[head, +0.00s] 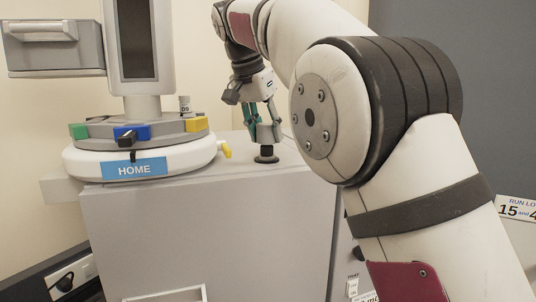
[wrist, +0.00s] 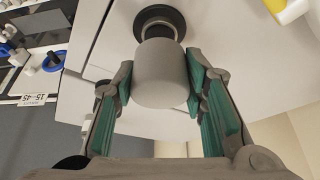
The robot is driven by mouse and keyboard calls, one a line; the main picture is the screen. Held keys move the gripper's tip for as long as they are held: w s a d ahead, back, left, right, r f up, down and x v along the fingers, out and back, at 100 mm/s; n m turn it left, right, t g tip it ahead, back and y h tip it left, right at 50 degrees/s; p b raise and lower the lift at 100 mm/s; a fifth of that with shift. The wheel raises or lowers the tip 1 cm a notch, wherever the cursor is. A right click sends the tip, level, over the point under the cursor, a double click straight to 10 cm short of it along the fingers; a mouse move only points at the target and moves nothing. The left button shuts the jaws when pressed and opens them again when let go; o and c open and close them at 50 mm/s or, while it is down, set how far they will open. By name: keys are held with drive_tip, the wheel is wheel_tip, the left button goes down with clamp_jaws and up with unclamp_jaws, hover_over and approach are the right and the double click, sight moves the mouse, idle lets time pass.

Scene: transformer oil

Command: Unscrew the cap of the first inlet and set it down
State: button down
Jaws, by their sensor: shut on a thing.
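A grey rounded cap (wrist: 160,78) sits between the fingers in the wrist view. My gripper (wrist: 160,86) is shut on it, with one green-padded finger on each side. The inlet (wrist: 157,17), a black round flange with a metal neck, shows just beyond the cap. In the head view my gripper (head: 265,137) points down over the inlet (head: 266,159) on top of the grey cabinet. The cap is mostly hidden by the fingers there. I cannot tell whether the cap still touches the inlet's neck.
The grey cabinet top (head: 285,150) around the inlet is mostly clear. To its left stands a round carousel (head: 190,155) with coloured blocks and a HOME label. A small vial (head: 184,104) stands on the carousel.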

drive_tip(key=shift+r+b, duration=0.35)
drive_tip(key=shift+r, duration=1.65)
